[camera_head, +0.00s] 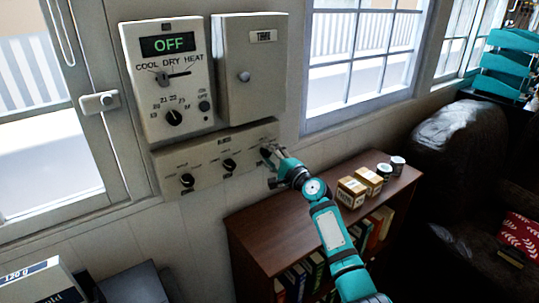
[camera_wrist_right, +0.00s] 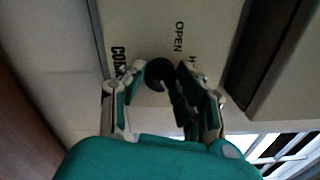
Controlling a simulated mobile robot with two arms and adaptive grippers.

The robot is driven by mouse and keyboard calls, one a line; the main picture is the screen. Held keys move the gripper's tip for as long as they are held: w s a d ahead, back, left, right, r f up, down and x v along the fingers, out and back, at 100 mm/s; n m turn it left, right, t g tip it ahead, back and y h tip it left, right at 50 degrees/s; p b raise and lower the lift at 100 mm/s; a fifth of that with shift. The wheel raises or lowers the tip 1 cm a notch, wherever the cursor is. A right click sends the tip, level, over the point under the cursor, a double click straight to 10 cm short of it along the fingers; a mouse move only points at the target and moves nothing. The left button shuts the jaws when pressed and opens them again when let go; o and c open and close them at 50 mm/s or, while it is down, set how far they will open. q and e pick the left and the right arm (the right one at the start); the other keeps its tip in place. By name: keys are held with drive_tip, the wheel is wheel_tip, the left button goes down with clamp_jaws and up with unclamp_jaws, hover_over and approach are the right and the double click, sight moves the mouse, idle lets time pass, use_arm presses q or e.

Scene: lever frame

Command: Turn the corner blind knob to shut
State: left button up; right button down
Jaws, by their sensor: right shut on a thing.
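The corner blind knob (camera_wrist_right: 159,72) is a round black knob on a pale panel (camera_head: 205,164), partly lettered "COR" and "OPEN" in the right wrist view. In the head view it is the rightmost of three knobs and is mostly hidden by my gripper. My right gripper (camera_head: 270,157) reaches it from the lower right. In the right wrist view its two fingers (camera_wrist_right: 163,80) stand on either side of the knob and are shut on it. Which mark the knob points to cannot be told. My left gripper is not in view.
Two other black knobs, a left one (camera_head: 187,181) and a middle one (camera_head: 229,164), sit on the same panel. Above are a control box (camera_head: 150,105) reading "OFF" and a closed box (camera_head: 249,100). A bookshelf (camera_head: 255,225) with small boxes and jars stands below right.

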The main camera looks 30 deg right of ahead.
drive_tip(key=c, duration=0.9)
unclamp_jaws()
drive_tip(key=shift+d, duration=0.1)
drive_tip(key=shift+c, duration=0.2)
drive_tip(key=shift+s+f, duration=0.1)
drive_tip(key=shift+s, duration=0.45)
drive_tip(key=s+d, duration=0.1)
drive_tip(key=s, duration=1)
drive_tip(key=shift+d, duration=0.25)
drive_tip(key=shift+a+f, duration=0.1)
drive_tip(key=shift+f, duration=0.1)
